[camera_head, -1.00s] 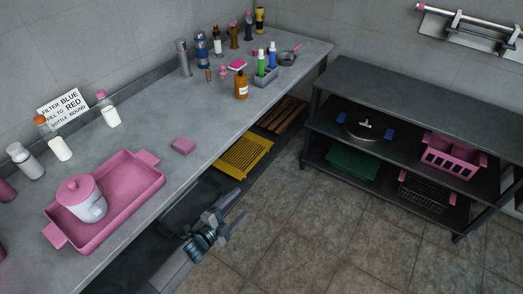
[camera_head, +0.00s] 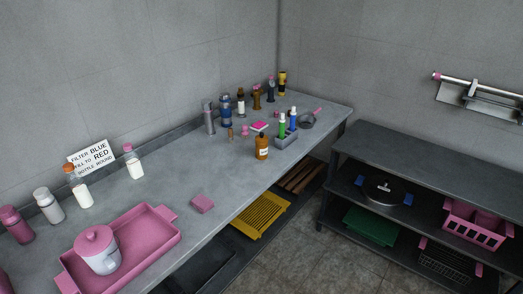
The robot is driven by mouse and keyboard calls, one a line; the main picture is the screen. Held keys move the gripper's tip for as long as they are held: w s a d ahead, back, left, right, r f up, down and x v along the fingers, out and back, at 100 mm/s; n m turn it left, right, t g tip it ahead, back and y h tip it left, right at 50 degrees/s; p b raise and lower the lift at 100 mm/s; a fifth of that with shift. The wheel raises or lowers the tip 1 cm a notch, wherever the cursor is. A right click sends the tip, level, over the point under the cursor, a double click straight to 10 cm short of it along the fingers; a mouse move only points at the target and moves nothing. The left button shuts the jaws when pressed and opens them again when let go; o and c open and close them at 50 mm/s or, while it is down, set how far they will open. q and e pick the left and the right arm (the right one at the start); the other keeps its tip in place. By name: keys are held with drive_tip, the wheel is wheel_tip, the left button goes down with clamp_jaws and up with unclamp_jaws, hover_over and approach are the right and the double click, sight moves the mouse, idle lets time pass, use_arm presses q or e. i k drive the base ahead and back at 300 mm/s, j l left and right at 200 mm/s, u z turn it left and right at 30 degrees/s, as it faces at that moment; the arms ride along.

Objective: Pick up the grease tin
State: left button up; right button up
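No thing in view carries a readable grease label. The closest match to a tin is a white round container with a pink lid (camera_head: 101,252), standing upright in a pink tray (camera_head: 152,222) at the near left of the grey counter. Dark marking shows on its side, too small to read. Neither of my grippers is in view.
A pink block (camera_head: 202,203) lies right of the tray. Several bottles stand along the wall beside a sign (camera_head: 92,157). A dark shelf unit (camera_head: 430,165) stands at right; the middle counter is clear.

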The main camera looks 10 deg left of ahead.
sight(262, 149)
drive_tip(key=u, duration=0.3)
drive_tip(key=i+l+u, duration=0.3)
drive_tip(key=l+u, duration=0.1)
drive_tip(key=u, duration=0.2)
drive_tip(key=i+l+u, duration=0.1)
drive_tip(key=l, duration=0.2)
drive_tip(key=i+l+u, duration=0.1)
drive_tip(key=i+l, duration=0.15)
drive_tip(key=i+l+u, duration=0.1)
drive_tip(key=l, duration=0.35)
drive_tip(key=i+l+u, duration=0.15)
drive_tip(key=l, duration=0.2)
drive_tip(key=i+l, duration=0.15)
drive_tip(key=l, duration=0.25)
drive_tip(key=i+l, duration=0.15)
drive_tip(key=l, duration=0.3)
drive_tip(key=i+l, duration=0.1)
drive_tip(key=l, duration=0.3)
drive_tip(key=i+l, duration=0.15)
drive_tip(key=l, duration=0.25)
drive_tip(key=i+l, duration=0.15)
drive_tip(key=l, duration=0.3)
